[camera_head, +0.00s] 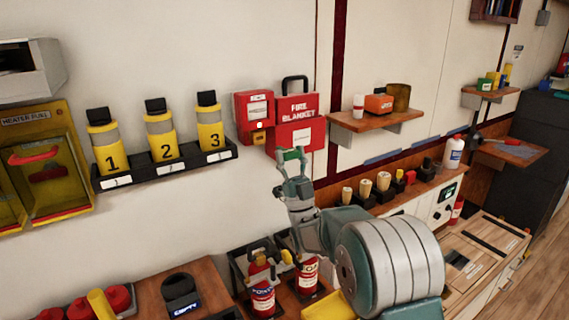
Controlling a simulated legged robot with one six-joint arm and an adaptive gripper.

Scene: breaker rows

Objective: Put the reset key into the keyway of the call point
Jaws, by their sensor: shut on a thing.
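The call point (254,113) is a red box with a white label, fixed to the wall left of the fire blanket. A small yellow part (259,138) shows at its lower edge. The keyway is too small to make out. My gripper (290,154) is raised in front of the wall, below the fire blanket and to the lower right of the call point in the picture. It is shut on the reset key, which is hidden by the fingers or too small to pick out. The gripper appears apart from the call point.
The red fire blanket case (298,134) hangs right beside the call point. A black rack (170,169) with yellow numbered flashlights is to the left. A wooden shelf (372,124) is to the right. Fire extinguishers (262,290) stand below. The wall below the call point is bare.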

